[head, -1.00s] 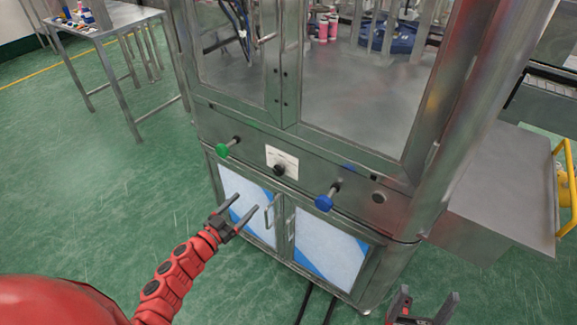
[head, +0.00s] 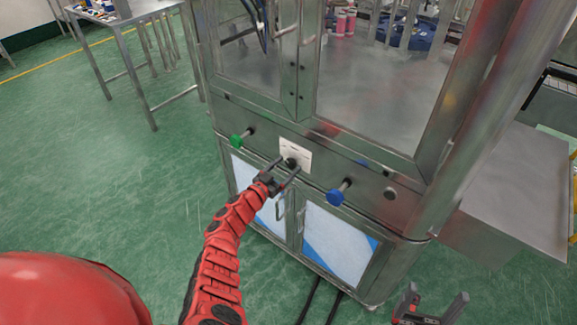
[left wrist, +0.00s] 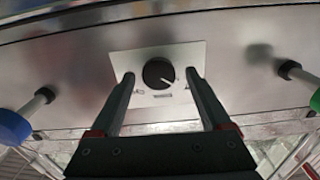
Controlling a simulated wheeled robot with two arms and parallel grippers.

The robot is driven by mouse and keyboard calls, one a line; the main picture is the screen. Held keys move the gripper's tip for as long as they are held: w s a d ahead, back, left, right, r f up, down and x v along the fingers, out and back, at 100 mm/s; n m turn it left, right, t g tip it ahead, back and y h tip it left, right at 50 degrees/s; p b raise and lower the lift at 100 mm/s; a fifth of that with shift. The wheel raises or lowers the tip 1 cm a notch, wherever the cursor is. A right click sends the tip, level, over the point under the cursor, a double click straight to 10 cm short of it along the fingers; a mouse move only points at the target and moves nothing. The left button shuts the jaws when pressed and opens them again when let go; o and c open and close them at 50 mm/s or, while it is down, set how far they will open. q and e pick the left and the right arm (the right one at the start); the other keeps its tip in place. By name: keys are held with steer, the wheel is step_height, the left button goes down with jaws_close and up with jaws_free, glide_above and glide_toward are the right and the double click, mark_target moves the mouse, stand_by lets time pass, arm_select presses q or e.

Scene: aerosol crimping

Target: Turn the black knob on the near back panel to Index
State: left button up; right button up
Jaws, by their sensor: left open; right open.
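The black knob (head: 291,163) sits on a white label plate (head: 303,158) on the machine's panel, between a green button and a blue button. In the left wrist view the round knob (left wrist: 158,73) shows a white pointer mark toward its lower right; the label's words are too small to read. My left gripper (head: 281,164) is open at the knob; in the left wrist view its fingers (left wrist: 159,82) stand on either side of the knob with gaps, not visibly touching it. My right gripper (head: 436,302) is open and empty at the lower right, away from the panel.
The green button (head: 237,140) and the blue button (head: 336,197) stick out on stems at either side. A dark round fitting (head: 390,194) is further right. Cabinet doors (head: 338,245) with handles lie below. A metal table (head: 150,22) stands at the back left.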

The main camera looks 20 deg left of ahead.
arm_select(q)
steer(key=shift+w+d, duration=0.3)
steer(key=shift+w, duration=0.3)
jaws_close()
